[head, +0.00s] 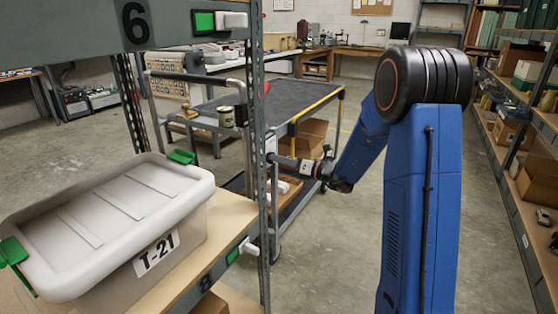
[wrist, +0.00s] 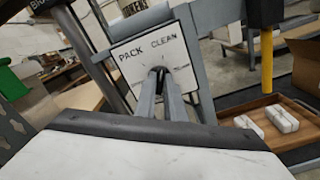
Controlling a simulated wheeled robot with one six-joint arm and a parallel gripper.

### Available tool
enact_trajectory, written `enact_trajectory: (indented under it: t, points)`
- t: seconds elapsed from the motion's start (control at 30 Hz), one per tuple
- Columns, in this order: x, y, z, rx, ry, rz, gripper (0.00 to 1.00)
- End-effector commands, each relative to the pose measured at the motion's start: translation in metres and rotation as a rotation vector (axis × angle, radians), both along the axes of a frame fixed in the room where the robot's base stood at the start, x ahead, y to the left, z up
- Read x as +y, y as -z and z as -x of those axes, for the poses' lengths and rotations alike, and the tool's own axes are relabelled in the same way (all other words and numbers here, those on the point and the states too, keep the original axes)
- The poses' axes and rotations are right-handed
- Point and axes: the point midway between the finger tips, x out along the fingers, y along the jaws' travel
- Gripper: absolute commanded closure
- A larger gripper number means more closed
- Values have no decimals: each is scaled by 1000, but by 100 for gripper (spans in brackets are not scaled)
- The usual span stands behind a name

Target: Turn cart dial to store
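The grey cart (head: 262,100) stands behind the shelf post in the head view, with a dark top and a yellow edge strip. In the wrist view its white dial plate (wrist: 128,63) reads PACK and CLEAN; other wording on it is hidden. A small dark dial knob (wrist: 157,71) sits at the plate's middle, mostly covered by my fingers. My gripper (wrist: 161,78) points at the plate with its two fingertips close together at the knob. I cannot tell whether they clamp it. In the head view my gripper reaches the cart's near end, partly hidden by the post.
A shelf at left holds a lidded tote T-21 (head: 120,215), and its post (head: 256,170) stands close to my gripper. A wooden tray (wrist: 265,125) with white blocks is below. Floor between cart and right shelving is clear.

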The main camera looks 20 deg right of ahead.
Motion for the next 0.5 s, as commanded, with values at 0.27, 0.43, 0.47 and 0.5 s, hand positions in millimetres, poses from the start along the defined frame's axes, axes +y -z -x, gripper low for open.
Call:
enact_trajectory:
  t: [0.27,0.43,0.47,0.5]
  points:
    - [0,0,0,-4,0,4,100]
    - [0,0,0,-33,0,33,100]
    - [0,0,0,-41,0,41,100]
    - [0,0,0,-54,0,54,100]
